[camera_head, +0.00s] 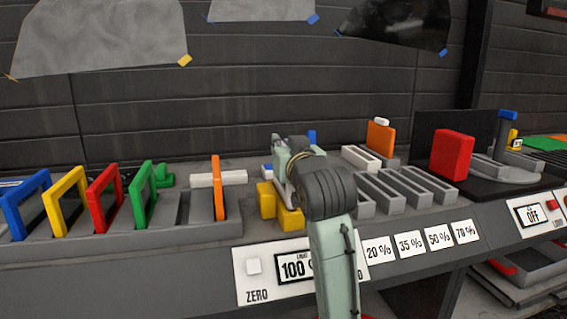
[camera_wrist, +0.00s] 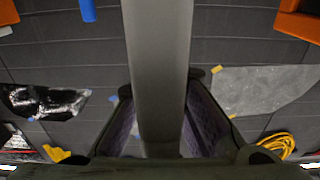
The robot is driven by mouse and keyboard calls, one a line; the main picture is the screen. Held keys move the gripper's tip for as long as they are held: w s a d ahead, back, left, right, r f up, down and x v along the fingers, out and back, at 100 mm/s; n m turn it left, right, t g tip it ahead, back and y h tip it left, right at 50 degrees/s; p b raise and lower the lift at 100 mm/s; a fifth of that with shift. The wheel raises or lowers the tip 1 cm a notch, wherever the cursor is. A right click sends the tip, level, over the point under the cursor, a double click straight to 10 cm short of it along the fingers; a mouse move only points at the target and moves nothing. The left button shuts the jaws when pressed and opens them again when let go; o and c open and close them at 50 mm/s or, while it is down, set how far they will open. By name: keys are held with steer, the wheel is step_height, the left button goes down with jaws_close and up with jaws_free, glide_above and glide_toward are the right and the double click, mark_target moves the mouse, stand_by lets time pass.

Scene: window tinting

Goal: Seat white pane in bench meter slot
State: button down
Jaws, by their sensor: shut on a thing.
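My gripper (camera_wrist: 160,88) is shut on a long flat piece, the white pane (camera_wrist: 158,45), which looks pale grey in the wrist view. It runs between both fingers and out past the top of that view. In the head view my wrist and forearm hide most of the gripper and the pane. The bench meter (camera_head: 253,285) has a display reading 100 and a ZERO button. Yellow blocks (camera_head: 266,200) stand on the bench just left of my wrist, above the meter. The meter slot is hidden, so I cannot tell whether the pane touches it.
Blue, yellow, red and green frames stand in a rack (camera_head: 130,243) at the left, with an orange pane (camera_head: 218,188) upright near its right end. Grey slotted holders (camera_head: 407,187) lie right of my arm. A red block (camera_head: 452,154) stands on a black stand farther right.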

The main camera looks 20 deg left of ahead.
steer(key=shift+s+f, duration=0.1)
steer(key=shift+f, duration=1.5)
steer(key=c, duration=2)
jaws_free()
steer(key=shift+f, duration=0.15)
steer(key=shift+o, duration=0.8)
steer(key=shift+w+a+f, duration=0.2)
steer(key=shift+w+f, duration=0.1)
steer(key=shift+w, duration=0.05)
steer(key=shift+o, duration=1.2)
steer(key=shift+s+d+r, duration=0.15)
steer(key=shift+r, duration=0.25)
